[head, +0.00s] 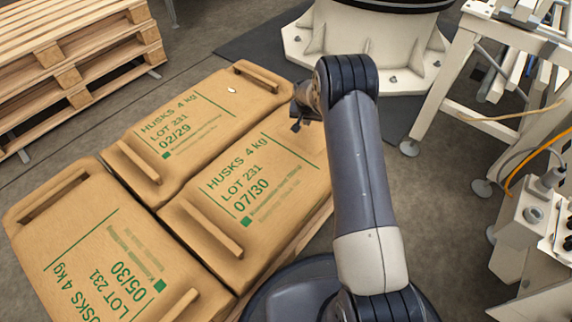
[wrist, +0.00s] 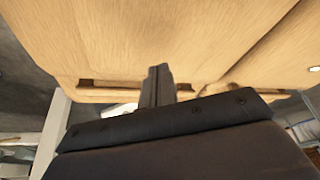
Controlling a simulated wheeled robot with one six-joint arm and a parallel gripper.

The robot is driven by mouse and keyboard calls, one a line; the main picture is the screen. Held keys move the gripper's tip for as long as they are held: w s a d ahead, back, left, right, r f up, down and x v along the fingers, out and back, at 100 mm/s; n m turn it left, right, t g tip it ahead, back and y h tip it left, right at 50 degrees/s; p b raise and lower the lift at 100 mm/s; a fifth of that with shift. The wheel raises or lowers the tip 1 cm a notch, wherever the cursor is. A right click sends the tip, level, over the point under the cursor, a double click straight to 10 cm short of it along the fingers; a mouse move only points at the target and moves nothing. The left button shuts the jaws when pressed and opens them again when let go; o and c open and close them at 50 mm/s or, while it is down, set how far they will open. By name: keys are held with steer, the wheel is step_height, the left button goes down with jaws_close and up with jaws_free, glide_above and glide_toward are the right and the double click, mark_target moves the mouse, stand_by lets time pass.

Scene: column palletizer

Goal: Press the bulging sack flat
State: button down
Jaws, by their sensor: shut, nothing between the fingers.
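Three tan sacks printed "HUSKS 4 kg" lie side by side on a pallet in the head view: the 02/29 sack (head: 205,88) at the back, the 07/30 sack (head: 290,150) at the right, and the 05/30 sack (head: 75,225) at the front left. Which one bulges is hard to tell from here. My gripper (head: 298,122) is at the far right end of the 07/30 sack, partly hidden by my arm. In the wrist view my gripper (wrist: 158,82) has its fingers together, pointing at a tan sack surface (wrist: 190,35). I cannot tell whether they touch it.
Stacked empty wooden pallets (head: 75,55) stand at the back left. A white pedestal (head: 365,45) is behind the sacks. A white metal frame (head: 445,80) and equipment with cables (head: 540,215) stand at the right. Grey floor (head: 440,220) is bare between.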

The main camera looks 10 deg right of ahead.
mark_target(306, 130)
steer(key=shift+f+b, duration=1.5)
steer(key=shift+f, duration=0.55)
steer(key=shift+s+f+b, duration=0.2)
steer(key=shift+f+b, duration=0.1)
steer(key=shift+f, duration=0.05)
stand_by(1.7)
step_height(306, 130, up, 9)
steer(key=p, duration=0.5)
steer(key=shift+w+r, duration=0.15)
steer(key=shift+r, duration=0.05)
steer(key=shift+f+b, duration=2.3)
steer(key=shift+f, duration=1.95)
